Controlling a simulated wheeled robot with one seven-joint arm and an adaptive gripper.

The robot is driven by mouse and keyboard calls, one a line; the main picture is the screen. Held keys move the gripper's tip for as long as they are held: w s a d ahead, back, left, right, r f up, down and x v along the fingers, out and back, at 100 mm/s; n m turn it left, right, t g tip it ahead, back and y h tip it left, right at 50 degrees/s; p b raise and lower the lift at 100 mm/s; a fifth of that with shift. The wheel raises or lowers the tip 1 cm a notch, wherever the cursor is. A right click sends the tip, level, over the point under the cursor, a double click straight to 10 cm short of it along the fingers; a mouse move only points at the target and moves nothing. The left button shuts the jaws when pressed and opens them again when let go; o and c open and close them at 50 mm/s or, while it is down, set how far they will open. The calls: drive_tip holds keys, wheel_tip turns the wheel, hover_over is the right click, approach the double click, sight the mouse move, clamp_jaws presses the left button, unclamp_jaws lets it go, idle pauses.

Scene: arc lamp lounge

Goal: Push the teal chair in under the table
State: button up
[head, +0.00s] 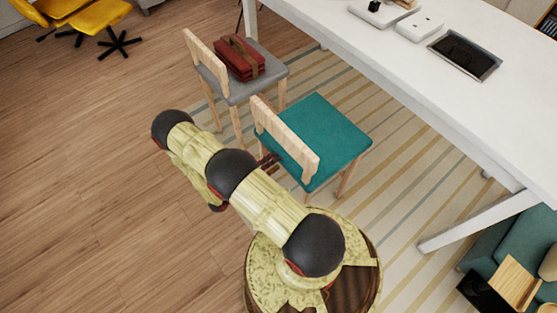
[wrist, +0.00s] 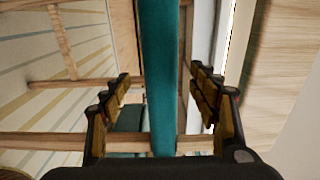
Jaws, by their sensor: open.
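The teal chair (head: 318,136) stands on the striped rug, its wooden backrest toward me and its seat toward the white table (head: 425,62). A strip of floor shows between the seat and the table edge. My gripper (head: 268,162) is at the back of the chair, low behind the backrest, partly hidden by my arm. In the wrist view my gripper (wrist: 162,100) is open, with the teal seat's edge (wrist: 160,60) running between the fingers in the picture. I cannot tell whether the fingers touch it. Wooden chair legs and bars show around it.
A grey chair (head: 238,88) holding a red bag (head: 240,58) stands just left of the teal chair. A slanted white table leg (head: 475,222) is at the right. A teal sofa (head: 500,240) is at the lower right. Open wood floor (head: 80,190) lies at the left.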

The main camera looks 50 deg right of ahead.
drive_tip(key=shift+x, duration=1.95)
drive_tip(key=shift+w, duration=0.1)
drive_tip(key=shift+c, duration=0.4)
drive_tip(key=shift+f, duration=0.1)
drive_tip(key=c, duration=1.5)
clamp_jaws()
